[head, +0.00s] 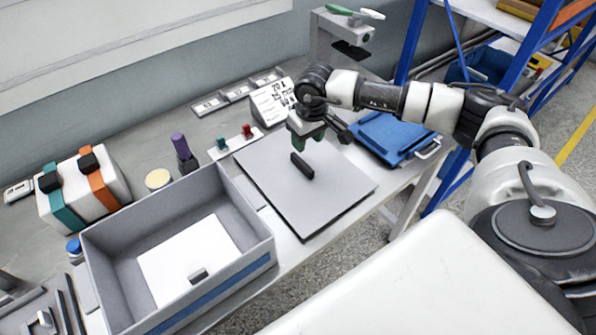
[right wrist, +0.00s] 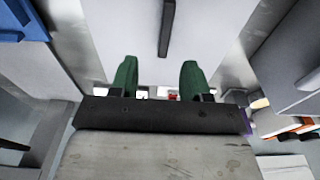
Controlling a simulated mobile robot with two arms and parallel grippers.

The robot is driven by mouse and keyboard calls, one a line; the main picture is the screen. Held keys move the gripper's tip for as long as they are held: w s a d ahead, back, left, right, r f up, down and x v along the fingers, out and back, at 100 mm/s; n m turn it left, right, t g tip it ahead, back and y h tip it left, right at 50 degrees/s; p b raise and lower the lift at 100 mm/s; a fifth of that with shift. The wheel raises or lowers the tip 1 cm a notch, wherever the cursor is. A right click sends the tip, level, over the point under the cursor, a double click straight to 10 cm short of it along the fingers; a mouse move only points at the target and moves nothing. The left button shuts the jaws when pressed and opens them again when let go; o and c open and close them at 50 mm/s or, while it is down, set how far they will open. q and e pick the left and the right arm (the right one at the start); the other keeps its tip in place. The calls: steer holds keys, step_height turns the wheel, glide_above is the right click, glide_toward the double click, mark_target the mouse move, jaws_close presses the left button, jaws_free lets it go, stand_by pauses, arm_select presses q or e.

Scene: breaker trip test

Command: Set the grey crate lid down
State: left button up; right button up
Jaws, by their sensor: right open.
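The grey crate lid (head: 335,195) lies flat on the workbench, just right of the open grey crate (head: 225,275). Its dark bar handle (head: 302,166) stands up from its middle. In the right wrist view the lid (right wrist: 215,40) fills the middle, with the handle (right wrist: 167,28) at the top. My right gripper (head: 312,134) is open and empty, beyond the handle and apart from it. Its green fingers (right wrist: 160,68) show spread in the right wrist view. The crate holds a white sheet (head: 190,262) with a small dark piece on it. My left gripper is not in view.
A purple-topped bottle (head: 182,150) and a strapped white box (head: 83,190) stand behind the crate.

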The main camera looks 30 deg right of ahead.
mark_target(302, 162)
steer(key=f, duration=0.3)
steer(key=shift+w+f, duration=0.25)
steer(key=shift+f, duration=0.15)
steer(key=shift+a+f+p, duration=0.15)
steer(key=shift+f+p, duration=0.35)
steer(key=shift+p, duration=0.05)
steer(key=f, duration=0.2)
steer(key=f+p, duration=0.1)
steer(key=shift+w+a+f, duration=0.2)
steer(key=shift+a+f, duration=0.05)
steer(key=shift+f, duration=0.55)
steer(key=shift+c, duration=0.2)
jaws_close()
